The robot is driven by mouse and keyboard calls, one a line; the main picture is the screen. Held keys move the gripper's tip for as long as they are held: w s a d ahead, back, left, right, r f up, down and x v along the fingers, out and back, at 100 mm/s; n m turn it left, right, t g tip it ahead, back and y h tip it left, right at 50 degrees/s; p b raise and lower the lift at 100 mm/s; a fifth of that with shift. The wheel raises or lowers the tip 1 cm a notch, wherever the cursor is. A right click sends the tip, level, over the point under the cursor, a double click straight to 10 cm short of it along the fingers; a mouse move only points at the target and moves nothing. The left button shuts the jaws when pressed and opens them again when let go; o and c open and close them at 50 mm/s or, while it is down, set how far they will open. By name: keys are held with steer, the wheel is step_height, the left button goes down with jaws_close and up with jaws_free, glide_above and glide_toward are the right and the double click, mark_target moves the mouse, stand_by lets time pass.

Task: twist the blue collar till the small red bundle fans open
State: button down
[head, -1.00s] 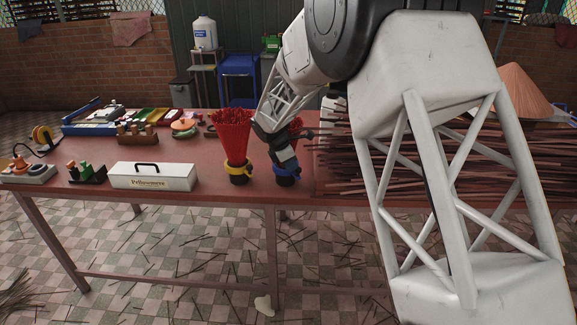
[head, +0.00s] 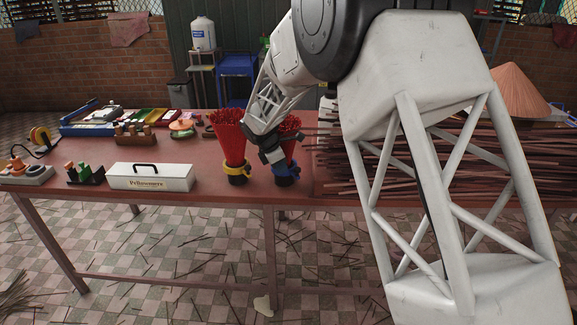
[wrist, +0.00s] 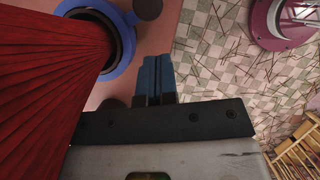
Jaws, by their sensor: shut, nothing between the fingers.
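The small red bundle (head: 289,124) stands upright in the blue collar (head: 292,170) on the red table, partly hidden by my wrist in the head view. In the wrist view the red bundle (wrist: 45,60) spreads upward from the blue collar (wrist: 126,50), which rings its foot. A dark round knob (wrist: 147,8) shows at the collar's outer edge. My gripper (wrist: 157,80) has its blue fingers pressed together, empty, just beside the collar. I cannot tell whether they touch it. In the head view my gripper (head: 276,162) is down in front of the bundle.
A larger red bundle (head: 230,135) in a yellow collar (head: 240,169) stands close on the left. A white box (head: 150,177) with a black handle lies further left. Long dark sticks (head: 420,160) cover the table's right side. The table's front edge is close to the collars.

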steer(key=v, duration=1)
steer(key=shift+r, duration=0.1)
steer(key=s+d+r+m+y, duration=0.1)
steer(key=s+d+r+m, duration=0.45)
steer(key=s+d, duration=0.5)
steer(key=s+d+r+m+y, duration=0.1)
steer(key=s+d+r+m, duration=0.45)
steer(key=s+d, duration=0.45)
steer(key=s+d+f+m, duration=0.1)
steer(key=s+d+m, duration=0.1)
steer(key=s, duration=0.7)
steer(key=s+d+f+m+y, duration=0.1)
steer(key=s+d+m, duration=0.2)
steer(key=s, duration=0.7)
steer(key=s+d+f+m+t+y, duration=0.1)
steer(key=s+d+m, duration=0.2)
steer(key=s+m, duration=0.3)
steer(key=s, duration=0.3)
steer(key=shift+s+f, duration=0.15)
steer(key=shift+s, duration=0.25)
